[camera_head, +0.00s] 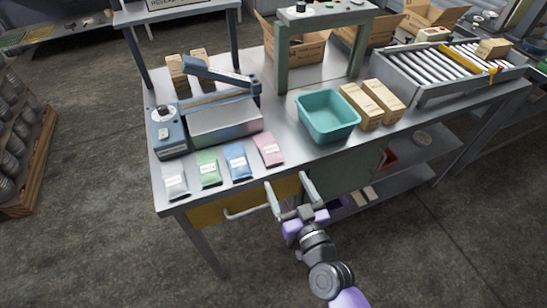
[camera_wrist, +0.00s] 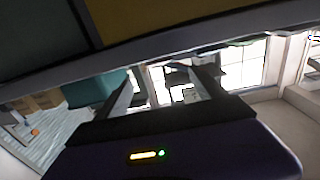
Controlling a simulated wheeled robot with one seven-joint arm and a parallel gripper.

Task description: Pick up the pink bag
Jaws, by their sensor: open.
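The pink bag (camera_head: 269,149) lies flat on the metal table (camera_head: 294,165) near its front edge, at the right end of a row of bags. A blue bag (camera_head: 237,161), a green bag (camera_head: 208,168) and a white bag (camera_head: 174,180) lie to its left. My gripper (camera_head: 288,190) is open and empty, in front of the table's front edge, below and a little right of the pink bag in the head view. The gripper's two fingers also show in the wrist view (camera_wrist: 166,90), where I cannot make out the pink bag.
A teal bin (camera_head: 327,115) stands right of the pink bag, with brown packages (camera_head: 372,103) beside it. A blue sealing machine (camera_head: 205,110) stands behind the bags. A roller conveyor (camera_head: 440,68) is at the right. A yellow drawer (camera_head: 240,203) with a handle is under the tabletop.

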